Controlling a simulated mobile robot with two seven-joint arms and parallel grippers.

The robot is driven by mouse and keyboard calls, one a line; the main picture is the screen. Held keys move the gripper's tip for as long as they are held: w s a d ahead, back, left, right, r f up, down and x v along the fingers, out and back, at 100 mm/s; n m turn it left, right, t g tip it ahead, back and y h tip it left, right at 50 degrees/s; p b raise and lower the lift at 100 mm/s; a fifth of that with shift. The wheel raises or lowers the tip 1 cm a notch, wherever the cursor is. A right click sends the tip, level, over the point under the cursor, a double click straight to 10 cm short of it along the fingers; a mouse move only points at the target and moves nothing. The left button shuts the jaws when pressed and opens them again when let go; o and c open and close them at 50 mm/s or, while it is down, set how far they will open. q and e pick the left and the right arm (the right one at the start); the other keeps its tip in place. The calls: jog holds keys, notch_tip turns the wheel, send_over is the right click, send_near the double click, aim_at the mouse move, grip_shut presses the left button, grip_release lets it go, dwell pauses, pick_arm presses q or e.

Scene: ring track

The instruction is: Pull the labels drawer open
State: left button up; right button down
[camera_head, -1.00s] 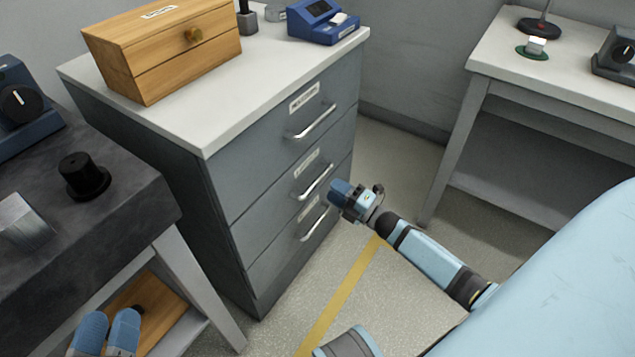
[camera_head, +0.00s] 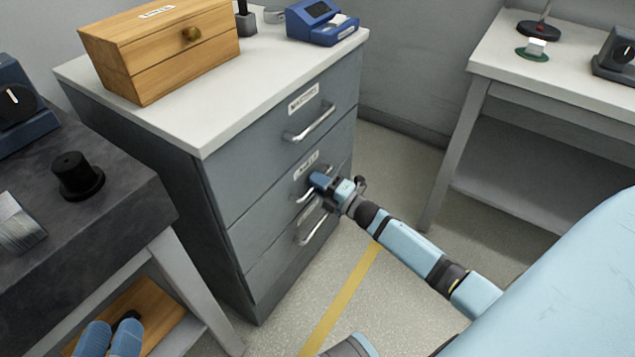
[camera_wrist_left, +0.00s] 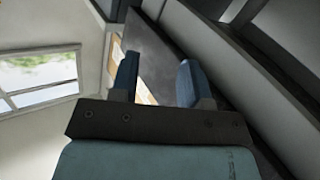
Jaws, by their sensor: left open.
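A grey cabinet has several stacked drawers, each with a bar handle and a small label. The labels are too small to read surely. The middle drawer (camera_head: 262,205) is shut, and its handle (camera_head: 303,195) is partly hidden by my right gripper (camera_head: 317,181). The right gripper's fingertips are at that handle; I cannot tell whether they close on it. My left gripper (camera_head: 110,340) is at the lower left, far from the cabinet front. In the left wrist view the left gripper (camera_wrist_left: 158,80) is open with nothing between its fingers.
A wooden box (camera_head: 160,60) with a knob and a blue device (camera_head: 325,22) stand on the cabinet top. A dark bench (camera_head: 120,215) with a black knob-like part (camera_head: 77,177) is at left. A grey table (camera_head: 560,85) stands right.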

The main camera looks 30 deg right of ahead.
jog(key=shift+s, duration=0.1)
pick_arm(q)
notch_tip(320, 180, up, 6)
jog(key=a+n+t+p, duration=0.1)
jog(key=t+p, duration=0.1)
jog(key=p, duration=0.5)
jog(key=shift+a+y, duration=0.15)
jog(key=shift+y, duration=0.25)
pick_arm(e)
jog(key=r+v, duration=0.2)
jog(key=v, duration=0.9)
jog(key=r+v, duration=0.2)
jog(key=v, duration=1)
jog(key=shift+s+d+r, duration=0.25)
jog(key=shift+s+d, duration=0.1)
jog(key=shift+s, duration=0.15)
pick_arm(q)
jog(key=shift+r, duration=0.1)
pick_arm(e)
jog(key=c, duration=1.1)
grip_release()
